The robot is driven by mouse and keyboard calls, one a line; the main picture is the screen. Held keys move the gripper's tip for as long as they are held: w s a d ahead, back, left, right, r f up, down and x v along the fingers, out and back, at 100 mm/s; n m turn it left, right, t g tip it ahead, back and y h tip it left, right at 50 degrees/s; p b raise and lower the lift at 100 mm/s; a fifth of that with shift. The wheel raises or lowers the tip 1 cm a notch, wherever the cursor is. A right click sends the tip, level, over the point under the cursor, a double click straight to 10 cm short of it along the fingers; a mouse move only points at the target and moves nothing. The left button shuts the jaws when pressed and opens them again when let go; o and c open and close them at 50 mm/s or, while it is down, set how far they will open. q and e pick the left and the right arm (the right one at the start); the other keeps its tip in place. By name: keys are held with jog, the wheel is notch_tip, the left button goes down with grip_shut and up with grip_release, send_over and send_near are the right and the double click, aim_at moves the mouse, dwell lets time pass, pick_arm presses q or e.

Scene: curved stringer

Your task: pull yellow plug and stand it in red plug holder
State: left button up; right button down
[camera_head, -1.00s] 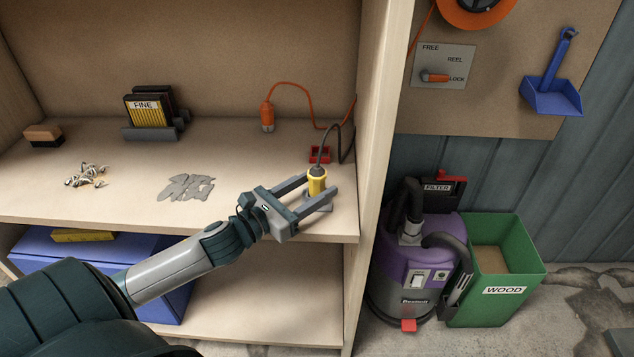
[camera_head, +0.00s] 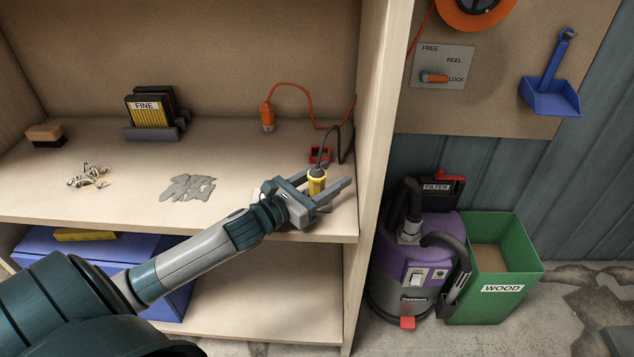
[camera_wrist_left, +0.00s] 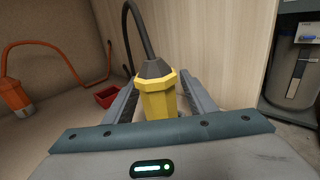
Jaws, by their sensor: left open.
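The yellow plug (camera_head: 317,182) stands upright near the shelf's front right, with a black cord rising from its dark top. My left gripper (camera_head: 335,180) is open, with its two fingers on either side of the plug. In the left wrist view the yellow plug (camera_wrist_left: 157,97) sits between the fingers, close to the palm. Whether a finger touches it, I cannot tell. The plug's base is hidden behind the gripper. The red plug holder (camera_head: 320,154) lies on the shelf just behind the plug; it also shows in the left wrist view (camera_wrist_left: 106,97). My right gripper is not in view.
An orange plug (camera_head: 267,117) with an orange cord stands at the back of the shelf. The shelf's side panel (camera_head: 375,130) is close to the right of the gripper.

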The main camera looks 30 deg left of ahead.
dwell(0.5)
pick_arm(q)
jog(key=c, duration=1.2)
notch_tip(320, 180, up, 10)
